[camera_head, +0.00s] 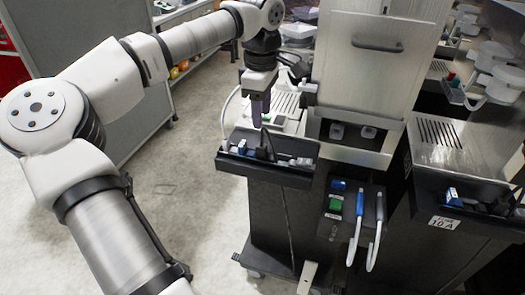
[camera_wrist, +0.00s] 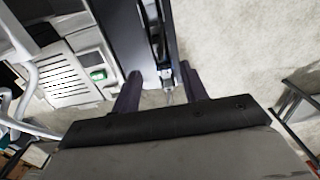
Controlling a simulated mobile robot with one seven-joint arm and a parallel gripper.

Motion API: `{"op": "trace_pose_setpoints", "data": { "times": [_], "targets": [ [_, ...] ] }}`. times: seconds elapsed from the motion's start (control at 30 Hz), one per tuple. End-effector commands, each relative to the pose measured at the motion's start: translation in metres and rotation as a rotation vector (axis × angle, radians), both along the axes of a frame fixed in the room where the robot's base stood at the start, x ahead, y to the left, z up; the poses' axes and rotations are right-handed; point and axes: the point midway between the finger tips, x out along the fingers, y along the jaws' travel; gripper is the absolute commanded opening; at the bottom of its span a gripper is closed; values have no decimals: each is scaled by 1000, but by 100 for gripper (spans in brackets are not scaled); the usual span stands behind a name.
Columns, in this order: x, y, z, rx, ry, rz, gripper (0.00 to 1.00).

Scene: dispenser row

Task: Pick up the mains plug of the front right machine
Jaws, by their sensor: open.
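My gripper (camera_head: 258,118) hangs fingers down just above the black tray (camera_head: 262,174) on the front of the middle machine. The tray holds a black plug-like piece (camera_head: 266,146), a blue and white connector (camera_head: 242,146) and a pale connector (camera_head: 300,162). I cannot tell for certain which one is the mains plug. In the wrist view the two dark fingers (camera_wrist: 163,88) are apart, with part of the tray (camera_wrist: 137,45) and a small pale connector (camera_wrist: 167,82) seen between them. The gripper appears empty.
A second black tray (camera_head: 420,190) at the right, labelled 10 A, holds a blue connector (camera_head: 453,195) and dark pieces.

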Motion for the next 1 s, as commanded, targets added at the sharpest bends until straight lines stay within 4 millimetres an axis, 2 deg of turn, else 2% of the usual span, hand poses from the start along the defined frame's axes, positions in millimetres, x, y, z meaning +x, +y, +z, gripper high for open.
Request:
{"op": "trace_pose_setpoints", "data": {
  "times": [0.1, 0.23, 0.47, 0.8, 1.0],
  "targets": [
    [-1, 0, -25, -1, 3, -1, 44],
    [0, -1, -45, -3, 2, -1, 44],
    [0, -1, -61, -3, 2, -1, 44],
    [2, 0, -105, -4, 1, -1, 44],
    [3, 0, -109, -4, -2, -1, 44]
  ]
}}
